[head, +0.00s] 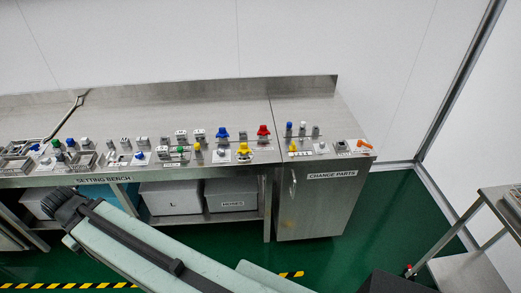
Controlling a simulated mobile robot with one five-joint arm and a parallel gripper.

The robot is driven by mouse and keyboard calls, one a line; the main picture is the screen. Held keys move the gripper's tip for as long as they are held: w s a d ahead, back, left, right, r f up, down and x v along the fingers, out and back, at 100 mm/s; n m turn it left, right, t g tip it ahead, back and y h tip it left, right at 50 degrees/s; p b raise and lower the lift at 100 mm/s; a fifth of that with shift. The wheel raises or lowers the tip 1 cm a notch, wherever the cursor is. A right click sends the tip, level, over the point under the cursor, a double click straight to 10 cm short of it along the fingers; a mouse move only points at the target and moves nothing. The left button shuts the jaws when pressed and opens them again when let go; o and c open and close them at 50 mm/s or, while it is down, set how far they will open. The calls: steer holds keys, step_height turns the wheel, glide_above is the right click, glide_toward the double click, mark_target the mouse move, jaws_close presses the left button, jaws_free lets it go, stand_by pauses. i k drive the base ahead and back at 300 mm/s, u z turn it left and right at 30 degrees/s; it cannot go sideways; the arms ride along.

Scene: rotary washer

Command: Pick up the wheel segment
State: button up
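I cannot single out the wheel segment with certainty: the parts on the steel bench are small in the head view. Several small parts with blue, green, yellow, red and grey tops stand along the bench's front half. An orange part (364,144) lies at the bench's right end, above the CHANGE PARTS label. My pale green arm crosses the lower left, well in front of the bench, with a black ribbed joint at its far end. I see no gripper fingers.
The steel bench (190,108) has a clear back strip. Grey bins (232,193) sit on its lower shelf, left of a steel cabinet (318,212). A steel table (496,203) stands at the right. Green floor (390,216) is open between them.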

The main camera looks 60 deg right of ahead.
mark_target(243, 149)
steer(key=z, duration=0.35)
steer(key=i, duration=1)
steer(key=u, duration=0.05)
